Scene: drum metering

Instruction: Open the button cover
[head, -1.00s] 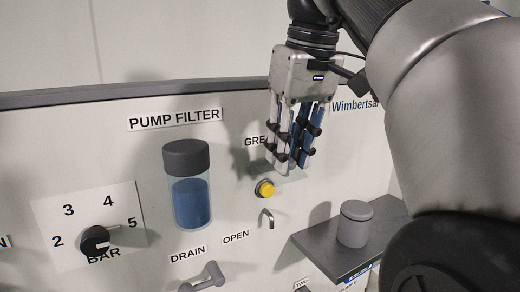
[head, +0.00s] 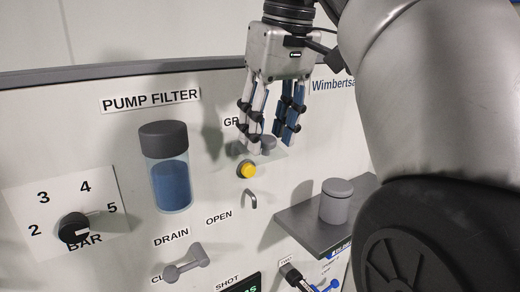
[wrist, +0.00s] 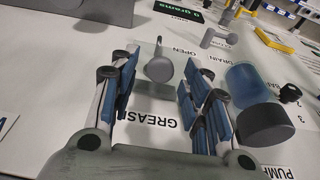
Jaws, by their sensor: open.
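The button cover is a clear plate with a grey knob (head: 268,143) under the GREASE label, just above the yellow button (head: 246,169). In the wrist view the grey knob (wrist: 159,68) shows between the fingertips, at their far end, and hides the button. The cover looks closed, but its clear plate is hard to make out. My gripper (head: 267,130) is open, pointing down at the panel, with its fingers on either side of the knob. I cannot tell whether any finger touches it.
A blue-filled pump filter (head: 170,168) stands left of my gripper. A small hook (head: 250,199) and the drain handle (head: 186,263) lie below. A grey shelf (head: 300,222) holding a grey canister (head: 336,201) sticks out to the right.

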